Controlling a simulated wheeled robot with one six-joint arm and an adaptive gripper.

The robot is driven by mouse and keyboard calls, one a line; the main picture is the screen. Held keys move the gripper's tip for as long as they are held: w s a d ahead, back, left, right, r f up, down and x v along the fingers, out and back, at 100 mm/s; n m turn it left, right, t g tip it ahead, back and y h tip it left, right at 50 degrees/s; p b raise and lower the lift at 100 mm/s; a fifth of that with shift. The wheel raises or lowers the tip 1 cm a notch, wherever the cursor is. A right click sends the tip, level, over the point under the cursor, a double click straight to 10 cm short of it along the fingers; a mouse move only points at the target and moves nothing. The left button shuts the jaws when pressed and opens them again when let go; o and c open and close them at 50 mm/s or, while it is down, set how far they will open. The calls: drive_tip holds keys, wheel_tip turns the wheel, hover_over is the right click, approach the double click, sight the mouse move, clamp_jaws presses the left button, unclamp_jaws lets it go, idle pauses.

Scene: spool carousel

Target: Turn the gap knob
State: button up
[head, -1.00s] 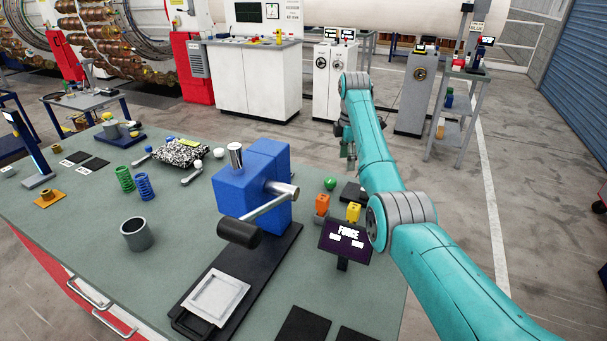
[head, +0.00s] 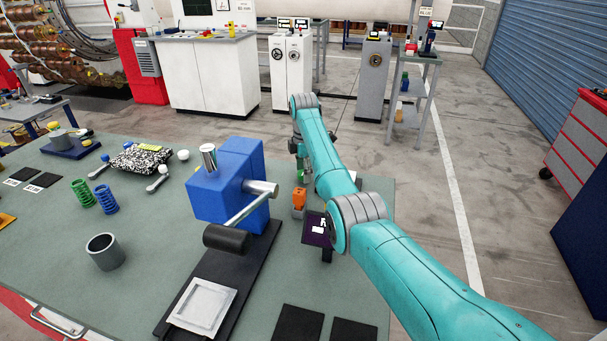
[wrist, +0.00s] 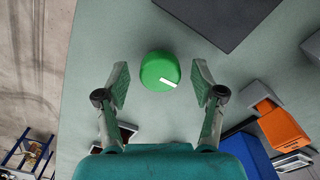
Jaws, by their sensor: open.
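A round green knob (wrist: 155,66) with a short white line on its top stands on the grey-green bench in the wrist view. No label on it is readable. My gripper (wrist: 160,80) is open, with one finger left of the knob and one right of it. A gap shows on both sides, and neither finger appears to touch it. How far the fingertips are above the bench is hard to tell. In the head view my gripper (head: 299,158) is at the bench's far right part, and the green knob (head: 301,178) is mostly hidden there.
A blue press (head: 228,190) with a black-ended lever stands left of my arm. An orange block (head: 299,199) and a dark display (head: 315,229) stand close to my arm. A dark flat plate (wrist: 218,18) lies beyond the knob. Cabinets with dials (head: 292,65) stand behind the bench.

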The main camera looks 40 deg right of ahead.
drive_tip(key=shift+f, duration=0.6)
drive_tip(key=c, duration=1.1)
